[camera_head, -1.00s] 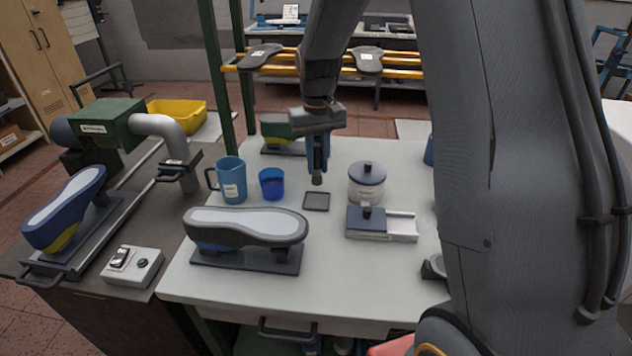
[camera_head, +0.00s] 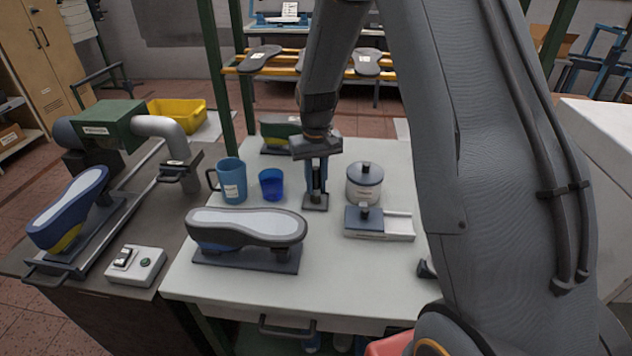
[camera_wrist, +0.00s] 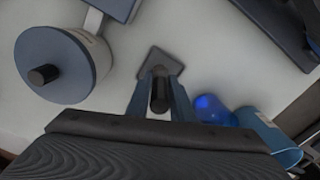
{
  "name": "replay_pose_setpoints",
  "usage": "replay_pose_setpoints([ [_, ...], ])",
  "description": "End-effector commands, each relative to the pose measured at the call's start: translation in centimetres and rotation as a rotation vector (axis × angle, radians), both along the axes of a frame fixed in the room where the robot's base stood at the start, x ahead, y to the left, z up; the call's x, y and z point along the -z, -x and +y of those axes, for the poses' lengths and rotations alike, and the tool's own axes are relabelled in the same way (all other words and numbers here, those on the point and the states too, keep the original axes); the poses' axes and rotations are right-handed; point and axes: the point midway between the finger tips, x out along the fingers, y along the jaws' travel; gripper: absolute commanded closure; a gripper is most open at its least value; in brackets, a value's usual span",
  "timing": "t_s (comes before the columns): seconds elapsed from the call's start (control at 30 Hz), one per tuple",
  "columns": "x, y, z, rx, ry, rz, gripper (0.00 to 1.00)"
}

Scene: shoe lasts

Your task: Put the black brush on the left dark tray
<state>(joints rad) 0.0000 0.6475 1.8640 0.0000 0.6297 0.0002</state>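The small dark square tray (camera_head: 316,206) lies flat on the white table, right of the blue cup. It also shows in the wrist view (camera_wrist: 152,55). My gripper (camera_head: 316,190) points straight down over this tray. In the wrist view my gripper (camera_wrist: 160,88) has its two blue-grey fingers close on both sides of the black brush (camera_wrist: 160,97), seen end-on as a dark cylinder. The brush is upright, at or just above the tray. Its lower end is hidden, so I cannot tell whether it touches.
A blue mug (camera_head: 231,180) and a blue cup (camera_head: 271,184) stand left of the tray. A lidded round jar (camera_head: 364,190) and a dark block on a pale base (camera_head: 398,226) stand to the right. A shoe last (camera_head: 246,228) lies in front.

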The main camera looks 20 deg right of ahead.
Motion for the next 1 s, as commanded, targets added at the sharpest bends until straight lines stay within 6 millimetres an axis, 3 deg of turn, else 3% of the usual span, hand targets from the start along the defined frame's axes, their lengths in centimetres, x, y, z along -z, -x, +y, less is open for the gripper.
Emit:
replay_pose_setpoints([
  [0.1,0.0,0.0,0.0,0.0,0.0,0.0,0.62],
  [0.37,-0.1,0.0,0.0,0.0,0.0,0.0,0.62],
  [0.57,-1.3,-0.1,0.0,0.0,0.0,-0.003,0.62],
  [1.0,-9.3,-0.2,0.0,0.0,0.0,-0.005,0.62],
])
